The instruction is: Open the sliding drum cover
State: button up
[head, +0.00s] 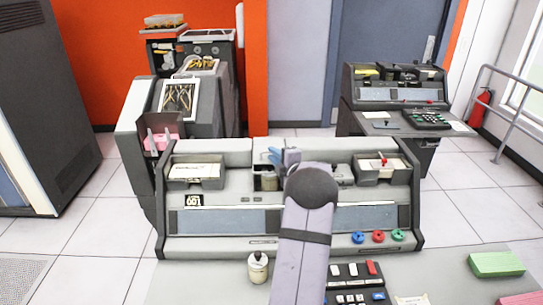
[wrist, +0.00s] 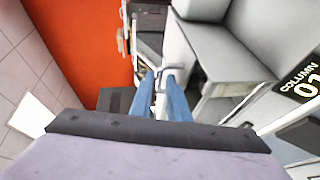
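The grey card punch machine (head: 225,246) fills the middle of the head view. My gripper (head: 273,157) is over its upper middle, with blue fingers pointing left above a small recess (head: 266,182). My arm hides part of the machine right of there. In the wrist view, my gripper (wrist: 165,82) has its two blue fingers a small gap apart. A small bent metal piece (wrist: 163,71) shows at the fingertips; whether they touch or clasp it is unclear. A grey housing (wrist: 225,48) stands right of the fingers. I cannot clearly pick out the drum cover.
Card trays hold cards at the left (head: 193,171) and right (head: 382,165) of the machine top. A second machine (head: 400,95) stands behind right.

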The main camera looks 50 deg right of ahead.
jog(key=b+v, duration=0.1)
jog(key=v, duration=0.3)
jog(key=shift+s+a, duration=0.1)
jog(key=shift+s, duration=0.15)
jog(key=shift+o, duration=1.4)
jog(key=shift+p+x, duration=2.75)
jog(key=shift+p, duration=0.35)
jog(key=shift+a+r, duration=0.1)
